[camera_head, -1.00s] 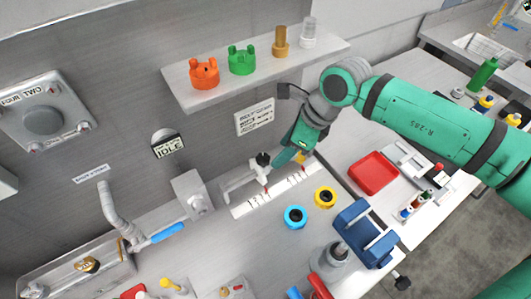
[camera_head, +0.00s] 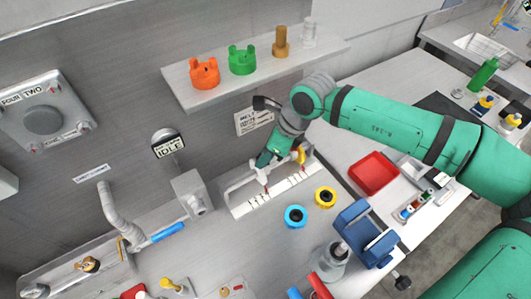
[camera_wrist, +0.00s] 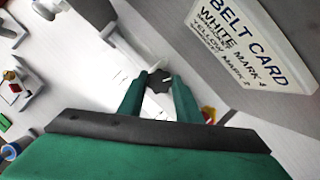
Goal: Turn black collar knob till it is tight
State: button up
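The black collar knob (camera_wrist: 159,82) shows in the wrist view between the two green fingertips of my gripper (camera_wrist: 160,84). The fingers stand on either side of it, and I cannot tell whether they press on it. In the head view my gripper (camera_head: 262,160) covers the knob from the upper right. Below it is the white post and arm fixture (camera_head: 236,182) on a marked white scale strip (camera_head: 258,202) with red pointers. A yellow part (camera_head: 300,155) shows just right of the gripper.
A belt card (camera_wrist: 250,45) is on the wall close to my gripper. A shelf (camera_head: 195,101) with colored parts hangs above. Blue (camera_head: 295,216) and yellow (camera_head: 325,197) rings, a blue clamp-like block (camera_head: 365,240) and a red tray (camera_head: 372,173) are on the bench.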

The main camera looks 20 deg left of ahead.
jog(key=c, duration=0.4)
jog(key=shift+n+g, duration=0.3)
jog(key=shift+n, duration=0.4)
jog(key=o, duration=1.1)
jog(key=shift+c, duration=0.2)
jog(key=shift+w+d+r, duration=0.1)
jog(key=shift+d+r, duration=0.1)
jog(key=shift+r, duration=0.25)
jog(key=w+d, duration=0.1)
jog(key=d, duration=1.1)
jog(key=shift+w, duration=0.15)
jog(key=shift+r, duration=0.1)
